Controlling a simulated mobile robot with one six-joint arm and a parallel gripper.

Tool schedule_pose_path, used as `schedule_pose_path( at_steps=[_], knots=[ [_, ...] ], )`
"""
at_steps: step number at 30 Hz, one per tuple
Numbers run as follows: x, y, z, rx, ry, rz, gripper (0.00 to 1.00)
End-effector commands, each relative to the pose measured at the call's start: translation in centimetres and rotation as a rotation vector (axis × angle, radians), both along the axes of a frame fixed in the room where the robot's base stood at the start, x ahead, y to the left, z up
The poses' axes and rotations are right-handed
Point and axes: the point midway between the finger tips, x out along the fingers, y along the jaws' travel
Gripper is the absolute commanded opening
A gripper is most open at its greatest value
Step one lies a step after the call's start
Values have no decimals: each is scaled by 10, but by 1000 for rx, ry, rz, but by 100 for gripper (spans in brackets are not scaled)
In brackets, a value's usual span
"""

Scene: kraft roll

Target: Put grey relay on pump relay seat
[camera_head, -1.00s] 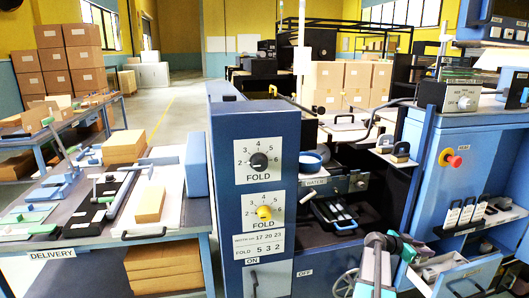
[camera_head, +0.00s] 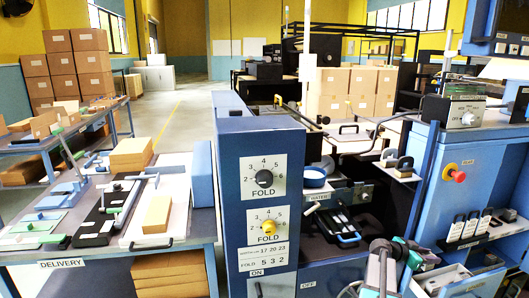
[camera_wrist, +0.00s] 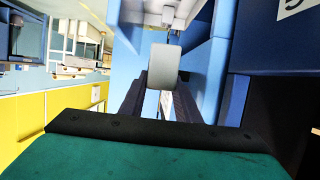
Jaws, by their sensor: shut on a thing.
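In the wrist view, a small light-grey block with rounded corners, the grey relay (camera_wrist: 164,66), sits between the dark jaws of my gripper (camera_wrist: 162,92). The jaws are shut on it. A teal and black part of my gripper fills the lower wrist view. In the head view, part of my arm shows at the bottom right, in front of the blue machine; the relay cannot be made out there. I cannot identify the pump relay seat in either view.
A rack of black and white modules (camera_head: 465,228) is on the right blue cabinet (camera_head: 440,190), below a red knob (camera_head: 459,176). An open tray (camera_head: 445,280) lies below. A blue fold panel (camera_head: 230,180) stands mid-view. The delivery table (camera_head: 110,252) at left carries boxes and tools.

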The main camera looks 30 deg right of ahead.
Motion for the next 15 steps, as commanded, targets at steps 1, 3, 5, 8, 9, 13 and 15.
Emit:
schedule_pose_path(
  at_steps=[1,3,5,8,9,13,15],
  knots=[
    [0,0,2,1,3,2,5],
    [-1,0,-5,2,3,3,5],
    [-1,0,-11,2,2,4,5],
    [-2,1,-21,2,2,4,5],
    [-1,0,-25,1,2,5,5],
    [2,-2,-38,0,1,6,5],
    [4,-5,-37,-1,-1,4,5]
  ],
)
